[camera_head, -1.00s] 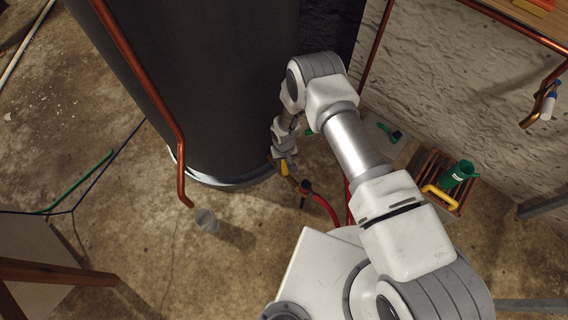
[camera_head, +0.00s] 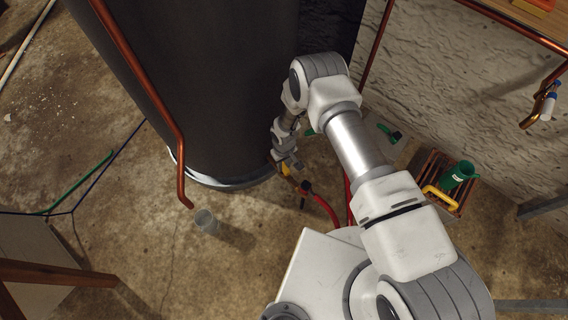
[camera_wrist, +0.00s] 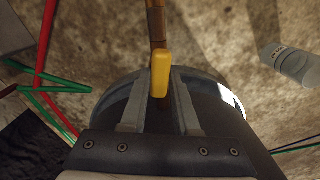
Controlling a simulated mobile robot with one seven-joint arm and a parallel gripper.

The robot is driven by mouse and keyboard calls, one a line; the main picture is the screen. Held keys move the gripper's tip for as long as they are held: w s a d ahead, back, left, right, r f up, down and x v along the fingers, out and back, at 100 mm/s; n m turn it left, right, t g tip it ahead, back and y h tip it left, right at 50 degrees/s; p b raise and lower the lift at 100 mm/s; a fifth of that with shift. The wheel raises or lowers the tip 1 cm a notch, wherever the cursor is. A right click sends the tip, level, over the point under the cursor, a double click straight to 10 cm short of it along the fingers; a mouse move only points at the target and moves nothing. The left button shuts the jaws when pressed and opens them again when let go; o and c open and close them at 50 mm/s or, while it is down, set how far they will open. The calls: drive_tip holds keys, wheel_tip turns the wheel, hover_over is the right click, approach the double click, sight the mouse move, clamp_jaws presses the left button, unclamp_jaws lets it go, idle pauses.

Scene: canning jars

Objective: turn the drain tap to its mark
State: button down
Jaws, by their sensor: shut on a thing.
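The drain tap (camera_head: 292,179) is a brass fitting low at the foot of the big dark tank (camera_head: 230,90), with a red hose joined to it. Its yellow lever (camera_wrist: 160,74) stands between my fingers in the wrist view, and the brass pipe (camera_wrist: 156,25) runs away beyond it. My gripper (camera_wrist: 163,88) is shut on the yellow lever. In the head view my gripper (camera_head: 287,160) is at the tap and covers part of the lever. I cannot make out the mark in either view.
The red hose (camera_head: 325,207) runs close by on the right. A copper pipe (camera_head: 178,150) comes down the tank. A wooden crate (camera_head: 425,168) with a green can (camera_head: 460,174) is at the right.

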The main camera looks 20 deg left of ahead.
sight(284, 166)
drive_tip(key=c, duration=0.7)
unclamp_jaws()
drive_tip(key=shift+o, duration=0.2)
wheel_tip(284, 166, up, 17)
drive_tip(key=p, duration=0.6)
drive_tip(key=shift+r, duration=0.2)
drive_tip(key=shift+w, duration=0.1)
